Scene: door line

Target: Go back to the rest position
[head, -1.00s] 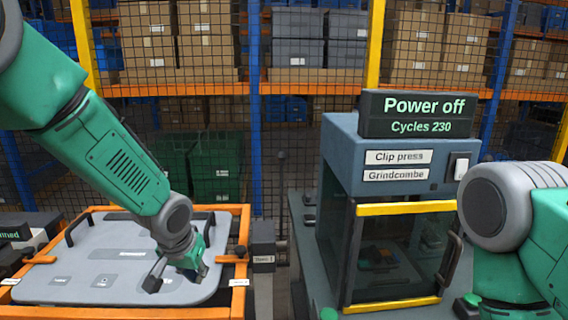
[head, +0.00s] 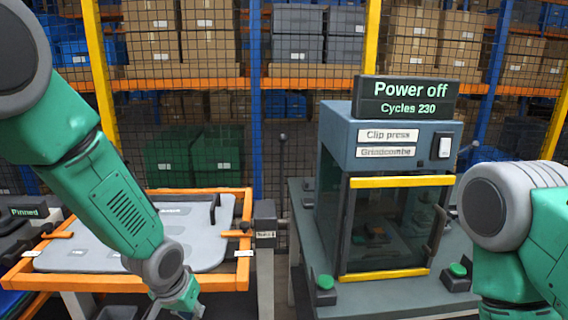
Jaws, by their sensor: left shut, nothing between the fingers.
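My left arm comes in from the left, and my left gripper (head: 176,308) is at the bottom edge of the head view, in front of the orange-framed fixture. Its fingers are partly cut off by the picture's lower edge; it is shut and holds nothing. It is apart from the grey panel (head: 100,240), which lies in the orange frame (head: 215,283). My right arm shows at the right edge, but its gripper is out of view.
The clip press (head: 390,150) stands on a grey-green table (head: 300,215) with its door closed; its sign (head: 410,99) reads "Power off", "Cycles 230". Green buttons (head: 325,283) (head: 458,270) sit on both sides in front. A mesh fence and shelving (head: 310,80) stand behind.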

